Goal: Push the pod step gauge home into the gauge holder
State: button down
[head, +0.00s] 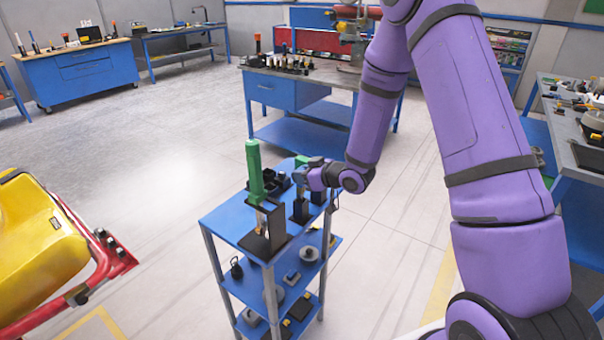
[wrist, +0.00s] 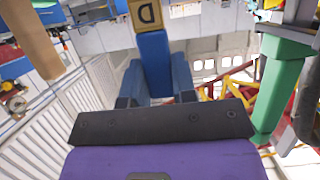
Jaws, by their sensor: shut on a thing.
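My gripper (head: 306,173) is at the top deck of the blue cart. In the wrist view its fingers (wrist: 155,92) are shut on a blue bar with a yellow, D-marked block at its far end, which I take to be the pod step gauge (wrist: 153,58). In the head view a small green part (head: 301,160) shows by the gripper, and I cannot tell what it belongs to. Black upright holders (head: 300,211) stand just below the gripper. I cannot tell which is the gauge holder or how deep the gauge sits.
A tall green tool (head: 254,170) stands upright by a black stand (head: 262,243) on the cart (head: 225,222), left of my gripper. It also shows in the wrist view (wrist: 280,85). Lower shelves hold small parts. A yellow-and-red coaster car (head: 40,240) is at left; the floor between is clear.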

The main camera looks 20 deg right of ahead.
aim_at(302, 186)
jog(key=shift+f, duration=1.75)
dwell(0.3)
jog(key=shift+c, duration=0.2)
grip_release()
jog(key=v, duration=0.7)
dwell(0.9)
dwell(0.7)
